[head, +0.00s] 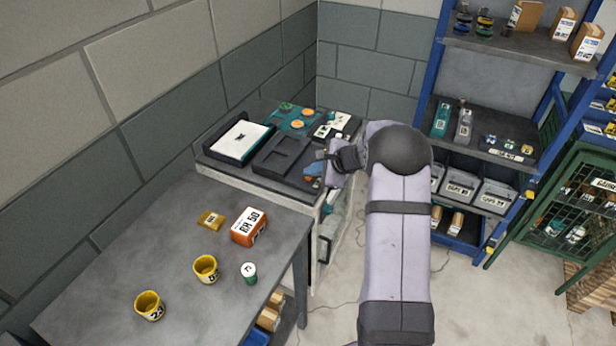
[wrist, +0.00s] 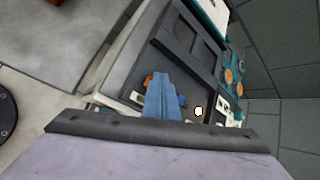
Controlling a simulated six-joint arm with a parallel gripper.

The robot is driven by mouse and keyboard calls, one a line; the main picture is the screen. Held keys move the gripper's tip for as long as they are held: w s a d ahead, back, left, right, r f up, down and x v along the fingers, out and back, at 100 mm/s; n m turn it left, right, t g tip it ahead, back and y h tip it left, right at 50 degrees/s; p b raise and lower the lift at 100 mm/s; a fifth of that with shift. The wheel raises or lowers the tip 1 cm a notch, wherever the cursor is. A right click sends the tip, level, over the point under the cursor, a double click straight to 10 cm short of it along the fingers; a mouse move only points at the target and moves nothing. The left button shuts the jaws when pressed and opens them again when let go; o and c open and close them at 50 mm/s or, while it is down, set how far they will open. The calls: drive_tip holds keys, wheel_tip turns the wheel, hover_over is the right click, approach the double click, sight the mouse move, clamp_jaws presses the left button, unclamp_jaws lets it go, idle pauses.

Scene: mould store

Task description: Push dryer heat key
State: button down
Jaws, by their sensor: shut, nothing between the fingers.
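A dark-topped machine (head: 205,160) stands in the corner beyond the grey table, and I take it for the dryer. It also shows in the wrist view (wrist: 205,55). My gripper (head: 312,169) is over its near right part, and its blue fingers (wrist: 163,82) are shut with nothing between them. A small orange key (wrist: 148,80) lies just left of the fingertips in the wrist view, and a blue key (wrist: 181,100) just right of them. I cannot read which is the heat key, nor tell whether the fingers touch one. The fingers hide part of the surface.
A teal panel with orange round parts (head: 302,112) is at the machine's back. The grey table (head: 130,230) holds an orange box (head: 249,227), yellow cups (head: 206,269) and a small green-and-white jar (head: 249,273). A blue-framed shelf (head: 480,130) stands at the right.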

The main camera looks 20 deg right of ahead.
drive_tip(key=shift+r, duration=0.1)
drive_tip(key=shift+r+p, duration=0.6)
drive_tip(key=shift+r, duration=0.2)
drive_tip(key=shift+r, duration=0.1)
wheel_tip(320, 180, up, 6)
drive_tip(key=p, duration=0.4)
idle(0.6)
